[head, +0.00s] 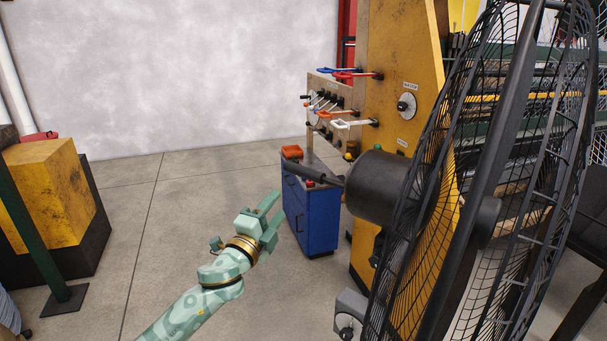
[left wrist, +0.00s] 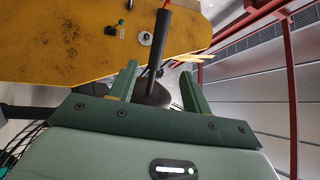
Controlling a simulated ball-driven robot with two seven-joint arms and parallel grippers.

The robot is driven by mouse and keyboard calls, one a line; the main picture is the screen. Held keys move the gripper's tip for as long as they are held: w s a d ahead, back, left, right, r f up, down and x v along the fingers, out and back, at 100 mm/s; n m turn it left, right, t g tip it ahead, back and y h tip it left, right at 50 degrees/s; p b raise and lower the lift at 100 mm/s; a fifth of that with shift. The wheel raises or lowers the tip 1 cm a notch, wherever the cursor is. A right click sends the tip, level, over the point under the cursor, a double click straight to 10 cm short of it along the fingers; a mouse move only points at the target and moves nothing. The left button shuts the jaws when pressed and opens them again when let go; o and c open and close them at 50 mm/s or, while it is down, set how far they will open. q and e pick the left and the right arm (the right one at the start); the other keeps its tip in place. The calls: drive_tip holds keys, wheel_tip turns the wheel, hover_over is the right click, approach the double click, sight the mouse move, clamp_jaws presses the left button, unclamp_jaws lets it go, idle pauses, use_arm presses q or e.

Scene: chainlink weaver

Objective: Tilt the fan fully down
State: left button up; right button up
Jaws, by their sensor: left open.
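The large black fan (head: 480,210) fills the right of the head view, its round wire cage seen nearly edge-on. Its dark motor housing (head: 378,187) faces left, and a dark bar-like handle (head: 315,173) sticks out from it to the left. My left gripper (head: 281,203) is open and empty, just left of and below the handle in the head view. In the left wrist view the handle (left wrist: 157,45) shows between and beyond the two open fingers (left wrist: 160,68), with a red end at the top. No contact is visible. My right gripper is not in view.
A blue cabinet (head: 312,215) stands behind the handle, beside a yellow machine panel (head: 400,60) with a knob and several coloured levers. A yellow and black block (head: 50,195) stands at the left. The grey floor (head: 150,230) between is clear.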

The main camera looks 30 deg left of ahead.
sight(301, 176)
use_arm(q)
drive_tip(key=b+x, duration=0.1)
drive_tip(key=x, duration=1.4)
drive_tip(key=shift+w+a+f+b, duration=0.1)
drive_tip(key=shift+w+b, duration=0.2)
clamp_jaws()
drive_tip(key=d+r+m+p, duration=0.1)
drive_tip(key=d+r, duration=0.1)
drive_tip(key=d+r+m+h+p, duration=0.1)
drive_tip(key=d+r+m+p, duration=0.1)
drive_tip(key=r, duration=0.1)
drive_tip(key=d+r+m+t+p, duration=0.1)
drive_tip(key=r+p, duration=0.1)
drive_tip(key=shift+s+d+r+h, duration=0.3)
drive_tip(key=shift+d+r+h, duration=0.1)
drive_tip(key=shift+d+r+m, duration=0.15)
drive_tip(key=shift+d+m, duration=0.25)
drive_tip(key=shift+m, duration=0.1)
drive_tip(key=shift+a, duration=0.1)
